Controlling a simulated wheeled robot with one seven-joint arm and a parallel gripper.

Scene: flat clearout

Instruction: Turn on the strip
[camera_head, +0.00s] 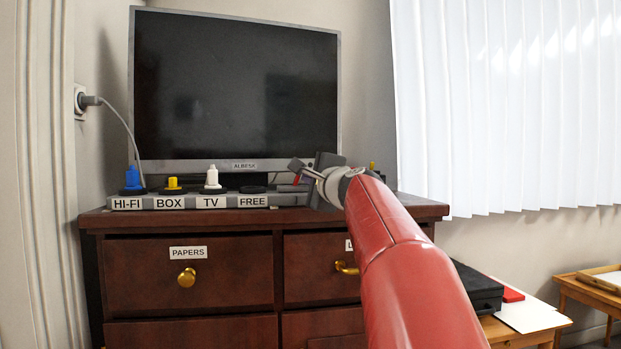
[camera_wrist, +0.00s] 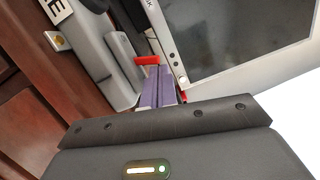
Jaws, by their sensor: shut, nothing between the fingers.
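The grey power strip (camera_head: 190,202) lies along the front of the dresser top below the TV, with sockets labelled HI-FI, BOX, TV and FREE. A blue plug (camera_head: 132,178), a yellow plug (camera_head: 173,184) and a white plug (camera_head: 212,178) stand in the first three; the FREE socket looks empty. My gripper (camera_head: 298,172) is shut and empty at the strip's right end. In the wrist view its fingers (camera_wrist: 158,84) are beside the strip (camera_wrist: 98,50), near a red piece (camera_wrist: 148,60) that I cannot identify. A small pale part with an orange dot (camera_wrist: 59,41) shows there; I cannot tell the switch's state.
The TV (camera_head: 235,85) stands close behind the strip. A wall socket (camera_head: 82,101) with a grey cable is at the left. The dresser (camera_head: 190,270) has drawers with brass knobs. A black case (camera_head: 478,285) lies lower right.

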